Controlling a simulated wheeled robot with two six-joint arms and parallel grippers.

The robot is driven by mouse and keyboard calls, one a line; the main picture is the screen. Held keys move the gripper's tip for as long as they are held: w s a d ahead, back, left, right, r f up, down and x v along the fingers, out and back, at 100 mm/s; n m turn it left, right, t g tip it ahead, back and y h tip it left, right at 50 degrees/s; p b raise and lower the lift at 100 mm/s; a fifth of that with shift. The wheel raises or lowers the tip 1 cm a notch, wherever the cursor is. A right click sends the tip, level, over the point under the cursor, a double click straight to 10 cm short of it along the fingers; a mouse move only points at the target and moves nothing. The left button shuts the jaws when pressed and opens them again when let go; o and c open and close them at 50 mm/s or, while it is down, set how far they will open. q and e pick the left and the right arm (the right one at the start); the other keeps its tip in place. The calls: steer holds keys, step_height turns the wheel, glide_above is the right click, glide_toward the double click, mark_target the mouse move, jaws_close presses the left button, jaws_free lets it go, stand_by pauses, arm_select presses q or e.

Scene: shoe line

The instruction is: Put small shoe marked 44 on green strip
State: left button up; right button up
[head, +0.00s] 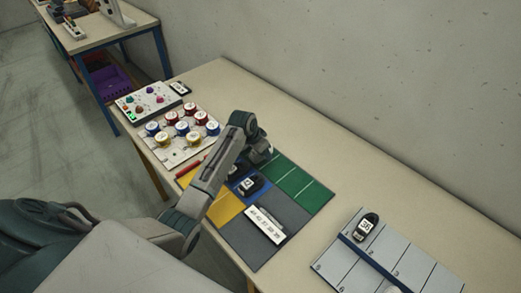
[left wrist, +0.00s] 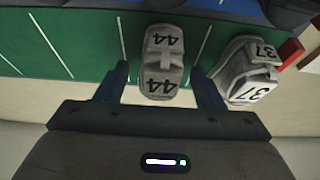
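In the left wrist view, a small grey shoe marked 44 (left wrist: 162,62) is over the green strip (left wrist: 70,32), its near end close to the strip's edge. My left gripper (left wrist: 163,88) is open, with one finger on each side of this shoe and a visible gap to each. A grey shoe marked 37 (left wrist: 243,72) is just right of the right finger. In the head view, my left gripper (head: 262,152) is low at the mat's far side, and the arm hides much there. The green strip (head: 304,184) shows to its right. My right gripper is out of view.
A dark shoe (head: 250,184) is on the blue strip. A white number card (head: 265,224) lies on the grey part. A rack (head: 340,262) with a dark shoe (head: 366,226) is at the lower right. A board of colored knobs (head: 182,130) is left of the mat.

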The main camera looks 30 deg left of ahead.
arm_select(q)
steer(key=shift+r, duration=0.2)
steer(key=b+v, duration=0.2)
steer(key=v, duration=0.8)
steer(key=shift+s+a+r, duration=0.1)
steer(key=shift+a+r, duration=0.05)
steer(key=shift+r, duration=0.05)
steer(key=shift+s+r, duration=0.25)
steer(key=shift+r, duration=0.35)
